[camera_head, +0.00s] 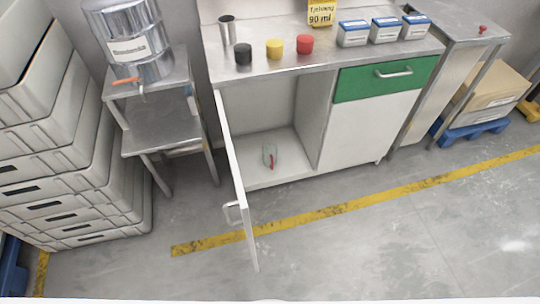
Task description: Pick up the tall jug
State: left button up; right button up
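A small clear vessel (267,154) with a red upright mark or part stands on the floor of the open cabinet. It may be a jug, but it is too small to be sure. A tall narrow metal cup (227,31) stands at the left end of the countertop. I cannot tell which of these is the tall jug. Neither of my grippers is in view.
The cabinet door (236,182) stands open toward me, left of the opening. Black (243,55), yellow (274,49) and red (305,44) containers and several blue-white boxes (386,31) line the countertop (270,69). A metal drum (130,42) stands left. The front floor is clear.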

aim_at(269, 150)
jog(key=l, duration=0.6)
jog(key=i+l, duration=0.35)
jog(key=l, duration=0.15)
jog(key=i+l, duration=0.35)
jog(key=l, duration=0.15)
